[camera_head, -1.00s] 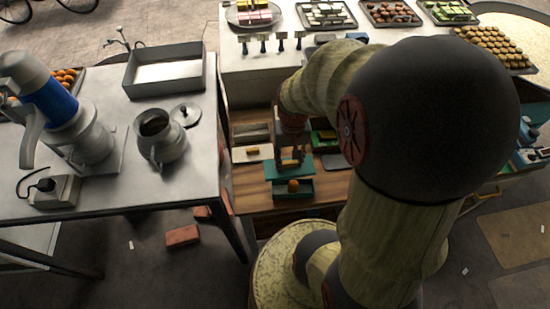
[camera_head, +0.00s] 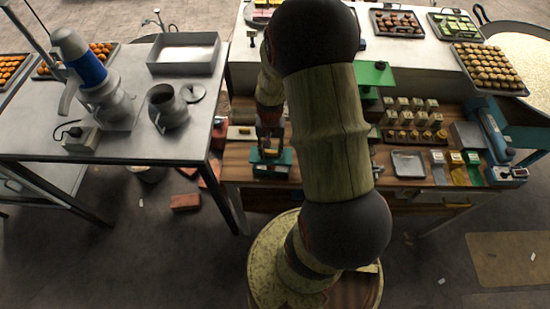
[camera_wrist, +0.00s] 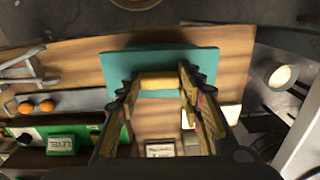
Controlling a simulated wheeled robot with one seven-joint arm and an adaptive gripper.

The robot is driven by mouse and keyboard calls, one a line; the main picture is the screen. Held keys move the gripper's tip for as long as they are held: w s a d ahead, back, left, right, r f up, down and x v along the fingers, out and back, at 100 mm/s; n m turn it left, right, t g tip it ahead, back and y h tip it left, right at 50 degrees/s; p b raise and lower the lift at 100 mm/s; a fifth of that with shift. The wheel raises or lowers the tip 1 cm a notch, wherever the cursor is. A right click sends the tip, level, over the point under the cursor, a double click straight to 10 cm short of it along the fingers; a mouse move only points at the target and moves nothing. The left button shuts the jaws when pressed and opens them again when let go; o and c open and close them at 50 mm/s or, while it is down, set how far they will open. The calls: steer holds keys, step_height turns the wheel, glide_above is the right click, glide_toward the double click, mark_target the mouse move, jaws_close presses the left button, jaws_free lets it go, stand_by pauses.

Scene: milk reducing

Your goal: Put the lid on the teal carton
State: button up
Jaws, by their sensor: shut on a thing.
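The lid is a flat teal plate (camera_wrist: 200,57) with a yellow handle (camera_wrist: 159,81) on top. My gripper (camera_wrist: 157,83) is shut on that handle, with a finger on each side. In the head view the lid (camera_head: 285,157) shows low over the worktop, with my gripper (camera_head: 271,147) above it. The teal carton (camera_head: 270,173) shows as a dark teal strip just under the lid. I cannot tell whether the lid rests on it or hangs slightly above. In the wrist view the lid hides the carton.
My arm blocks the middle of the head view. A grey tray (camera_head: 409,163) and several small boxes lie on the wooden worktop to the right. A metal table (camera_head: 60,140) with a jug (camera_head: 167,107) stands to the left. A green LEVEL block (camera_wrist: 62,144) shows in the wrist view.

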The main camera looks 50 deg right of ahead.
mark_target(271, 158)
steer(key=shift+w+d+f+m, duration=0.15)
steer(key=shift+w+m, duration=0.15)
steer(key=shift+w, duration=0.15)
steer(key=shift+s+f+b, duration=0.15)
steer(key=shift+f+b, duration=0.3)
steer(key=shift+f, duration=0.1)
steer(key=shift+f+b, duration=1.5)
steer(key=shift+f, duration=0.7)
steer(key=shift+c, duration=0.7)
steer(key=shift+s+a+f, duration=0.3)
steer(key=shift+s+f, duration=0.1)
steer(key=shift+f, duration=0.2)
steer(key=shift+c, duration=0.3)
steer(key=shift+o, duration=1.4)
steer(key=shift+f+b, duration=0.25)
steer(key=shift+b, duration=0.15)
steer(key=shift+c, duration=0.2)
steer(key=shift+o, duration=1.2)
steer(key=shift+w+f+b, duration=0.1)
steer(key=shift+f+b, duration=0.4)
steer(key=shift+f, duration=0.15)
steer(key=shift+w+d, duration=0.2)
